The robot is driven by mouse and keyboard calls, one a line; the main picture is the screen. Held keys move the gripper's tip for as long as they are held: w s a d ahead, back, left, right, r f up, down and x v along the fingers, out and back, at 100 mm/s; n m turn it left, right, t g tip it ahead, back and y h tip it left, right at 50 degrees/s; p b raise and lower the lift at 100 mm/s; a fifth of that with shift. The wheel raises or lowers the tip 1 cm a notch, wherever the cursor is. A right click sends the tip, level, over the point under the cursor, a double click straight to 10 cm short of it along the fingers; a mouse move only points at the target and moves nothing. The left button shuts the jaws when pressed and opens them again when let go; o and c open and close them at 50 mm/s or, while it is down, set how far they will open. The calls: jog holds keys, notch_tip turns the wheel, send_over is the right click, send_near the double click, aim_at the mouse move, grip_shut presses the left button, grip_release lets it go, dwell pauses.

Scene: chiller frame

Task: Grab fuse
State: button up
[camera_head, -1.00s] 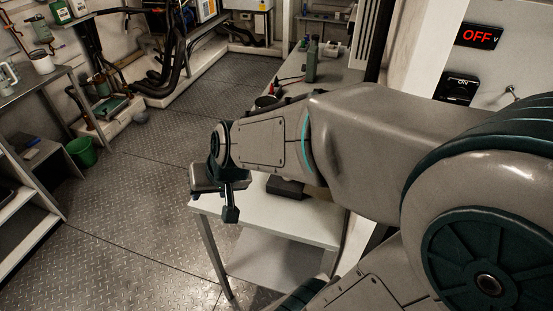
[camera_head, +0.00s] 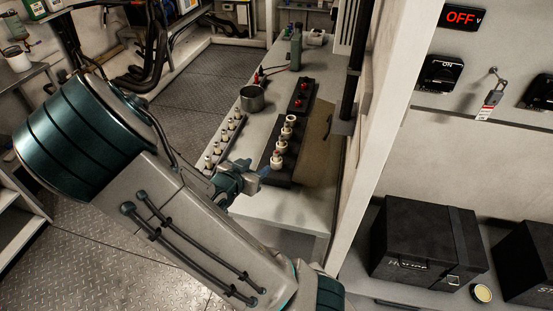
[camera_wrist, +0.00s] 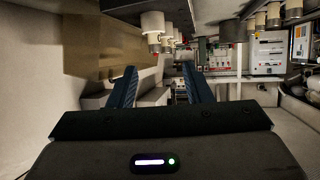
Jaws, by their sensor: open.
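Several cream-white fuses (camera_head: 276,159) stand in a row on a black block (camera_head: 290,170) on the bench, in the head view. A second row of similar, slimmer pieces (camera_head: 222,136) stands on a strip to its left. My gripper (camera_head: 263,170) is beside the near end of the black block, close to the nearest fuse; the head view does not show whether they touch. In the wrist view my gripper (camera_wrist: 162,85) is open, with nothing clearly held between its two blue fingers. The closest fuse (camera_wrist: 152,24) shows above the fingers, outside the gap, with others behind it.
A metal pot (camera_head: 252,97) and a green bottle (camera_head: 296,50) stand farther back on the bench (camera_head: 300,208). A black box with red lights (camera_head: 302,94) lies behind the fuse block. A white post (camera_head: 375,140) rises at right. Black cases (camera_head: 428,243) sit on a right-hand shelf.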

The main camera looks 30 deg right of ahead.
aim_at(275, 156)
jog(key=x, duration=0.6)
jog(key=b+x, duration=0.1)
jog(key=x, duration=0.1)
jog(key=shift+d+r, duration=0.1)
jog(key=shift+d, duration=0.45)
jog(key=shift+w+d+f+h, duration=0.2)
jog(key=shift+d+h, duration=0.1)
jog(key=shift+d, duration=0.2)
jog(key=shift+p+x, duration=0.45)
jog(key=shift+x, duration=1.55)
jog(key=shift+s, duration=0.1)
grip_shut()
